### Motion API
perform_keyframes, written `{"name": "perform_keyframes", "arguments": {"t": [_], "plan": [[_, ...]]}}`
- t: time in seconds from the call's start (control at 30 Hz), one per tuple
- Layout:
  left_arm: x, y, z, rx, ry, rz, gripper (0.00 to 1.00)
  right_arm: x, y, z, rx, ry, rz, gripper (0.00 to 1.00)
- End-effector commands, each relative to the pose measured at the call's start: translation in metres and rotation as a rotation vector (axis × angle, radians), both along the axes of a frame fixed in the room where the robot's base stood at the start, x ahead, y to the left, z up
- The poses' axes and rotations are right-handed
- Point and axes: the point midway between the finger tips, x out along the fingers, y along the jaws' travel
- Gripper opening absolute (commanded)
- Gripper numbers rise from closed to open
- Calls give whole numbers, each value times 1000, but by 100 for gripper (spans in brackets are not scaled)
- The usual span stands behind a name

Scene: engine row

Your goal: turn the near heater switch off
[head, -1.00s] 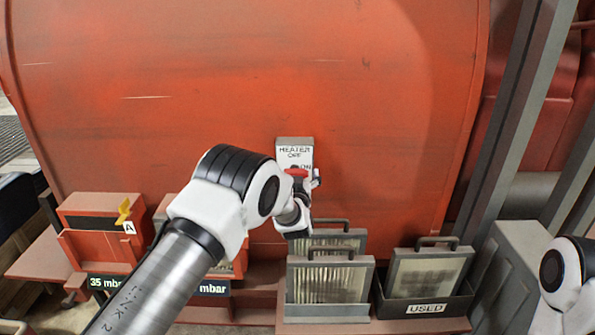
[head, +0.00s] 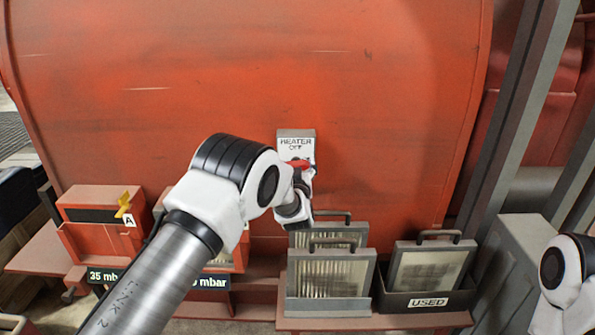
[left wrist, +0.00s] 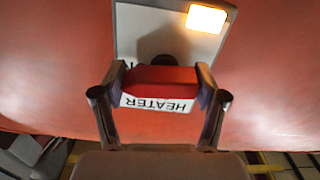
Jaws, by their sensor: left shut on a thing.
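The word HEATER appears upside down below the lever. A lamp (left wrist: 206,18) on the plate glows warm yellow-white. In the head view my left gripper hides the lower plate.
Below the switch stand framed filters (head: 330,275) with handles, and a dark bin marked USED (head: 428,301) holds another. Red boxes (head: 100,225) with mbar labels are at left. A grey post (head: 515,120) rises at right.

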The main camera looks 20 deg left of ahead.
Motion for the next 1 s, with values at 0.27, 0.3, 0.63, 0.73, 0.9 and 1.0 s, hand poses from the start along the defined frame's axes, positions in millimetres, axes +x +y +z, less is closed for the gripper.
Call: {"name": "perform_keyframes", "arguments": {"t": [0.27, 0.3, 0.63, 0.73, 0.9, 1.0], "plan": [[0, 0, -5, -210, -63, 1, 37, 0, 0, -38, 0, 0, 0, 40], [0, 0, -5, -246, -75, 1, 37, 0, 0, -44, 0, 0, 0, 40], [0, 1, -4, -548, -161, 0, 37, 0, 0, -87, 0, 0, 0, 40], [0, 1, -4, -640, -187, 0, 37, 0, 0, -101, 0, 0, 0, 40], [0, 2, -3, -794, -231, 0, 37, 0, 0, -124, 0, 0, 0, 40], [-1, 2, -3, -886, -258, 0, 37, 0, 0, -138, 0, 0, 0, 40]]}}
